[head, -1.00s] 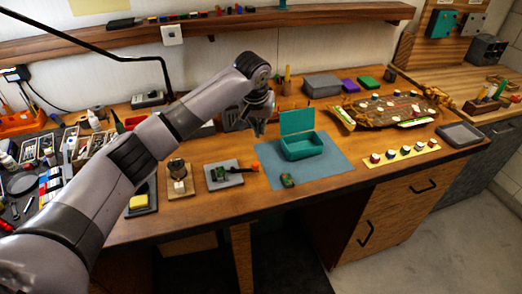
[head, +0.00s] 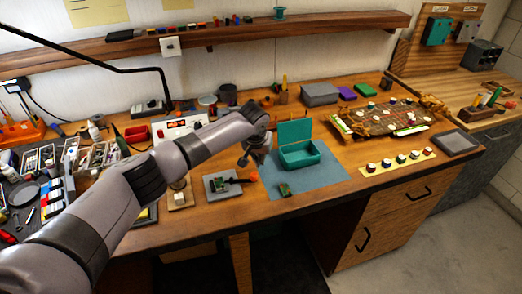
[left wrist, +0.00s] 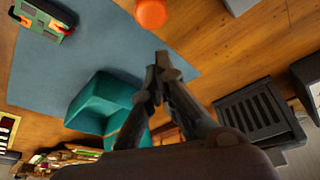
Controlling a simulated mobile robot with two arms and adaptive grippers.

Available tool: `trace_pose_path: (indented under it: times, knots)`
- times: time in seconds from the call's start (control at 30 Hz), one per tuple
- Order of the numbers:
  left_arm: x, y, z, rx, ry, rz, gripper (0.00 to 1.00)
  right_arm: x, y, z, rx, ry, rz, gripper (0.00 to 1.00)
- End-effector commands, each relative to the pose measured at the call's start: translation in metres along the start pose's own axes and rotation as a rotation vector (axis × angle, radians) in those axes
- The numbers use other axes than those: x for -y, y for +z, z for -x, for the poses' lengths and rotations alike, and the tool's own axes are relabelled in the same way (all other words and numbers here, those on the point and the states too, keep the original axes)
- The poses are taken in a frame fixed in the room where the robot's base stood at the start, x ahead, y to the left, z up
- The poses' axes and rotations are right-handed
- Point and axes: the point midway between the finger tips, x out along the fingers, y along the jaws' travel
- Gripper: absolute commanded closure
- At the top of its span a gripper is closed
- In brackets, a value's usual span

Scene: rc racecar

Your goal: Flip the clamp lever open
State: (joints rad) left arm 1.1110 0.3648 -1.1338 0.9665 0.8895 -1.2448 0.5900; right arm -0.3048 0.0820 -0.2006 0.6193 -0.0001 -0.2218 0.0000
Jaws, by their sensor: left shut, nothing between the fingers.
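The clamp is a dark device on a grey plate (head: 212,192) near the front of the bench. Its lever (head: 235,181) lies low and points right, with an orange tip (head: 253,176) at the edge of the blue mat. An orange rounded piece, which looks like this tip (left wrist: 150,12), shows at the top edge of the left wrist view. My left gripper (head: 243,162) hangs above and behind the lever. Its fingers (left wrist: 161,72) are shut and empty, apart from the orange tip. The rest of the clamp is out of the wrist view. My right gripper is not seen.
An open teal box (head: 300,156) stands on the blue mat (head: 325,176), close to the right of my gripper. A small green item (head: 284,189) lies in front of it. A wooden block stand (head: 180,198) is left of the clamp.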

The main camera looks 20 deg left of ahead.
Motion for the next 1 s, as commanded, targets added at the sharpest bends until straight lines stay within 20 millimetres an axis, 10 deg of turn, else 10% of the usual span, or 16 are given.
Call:
trace_pose_path:
  times: [1.0]
  knots:
    - [-0.004,0.014,0.004,0.001,0.018,-0.048,1.0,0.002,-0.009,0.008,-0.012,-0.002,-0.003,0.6]
